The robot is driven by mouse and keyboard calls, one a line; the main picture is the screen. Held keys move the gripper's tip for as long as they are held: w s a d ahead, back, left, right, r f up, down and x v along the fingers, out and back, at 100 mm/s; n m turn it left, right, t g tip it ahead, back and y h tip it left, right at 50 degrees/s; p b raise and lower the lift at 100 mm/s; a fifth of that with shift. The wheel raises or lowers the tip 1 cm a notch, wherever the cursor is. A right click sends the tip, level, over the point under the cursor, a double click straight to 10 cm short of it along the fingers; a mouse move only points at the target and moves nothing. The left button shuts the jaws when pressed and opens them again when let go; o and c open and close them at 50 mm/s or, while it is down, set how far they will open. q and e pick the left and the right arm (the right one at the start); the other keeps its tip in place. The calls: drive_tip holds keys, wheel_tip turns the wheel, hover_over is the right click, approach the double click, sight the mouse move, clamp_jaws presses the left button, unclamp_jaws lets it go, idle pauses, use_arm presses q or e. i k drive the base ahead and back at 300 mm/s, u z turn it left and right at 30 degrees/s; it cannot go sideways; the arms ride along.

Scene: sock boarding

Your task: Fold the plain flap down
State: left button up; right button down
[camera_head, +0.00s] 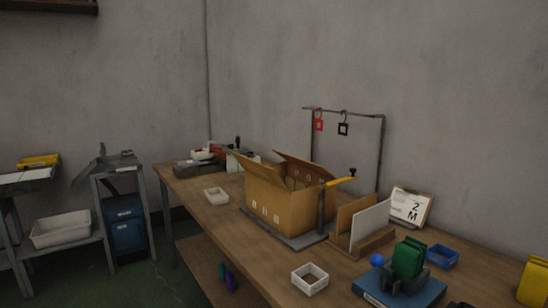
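An open brown cardboard box (262,196) stands on a grey base plate (297,241) on the wooden table. Small white marks show low on its front side. One flap (229,167) leans up and outward at the left. Another flap (305,163) stands raised and tilted at the back right. I cannot tell from here which flap is the plain one. The box's inside is mostly hidden. Neither of my grippers is in view.
A post with a yellow handle (340,181) stands at the box's right corner, beside a wooden holder with panels (371,222). A frame with red (319,125) and black tags rises behind. White trays (310,279) and a blue block (372,286) with green pieces stand nearby.

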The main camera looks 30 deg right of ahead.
sight(316, 168)
drive_tip(key=u, duration=1.8)
drive_tip(key=i, duration=1.1)
drive_tip(key=z, duration=3)
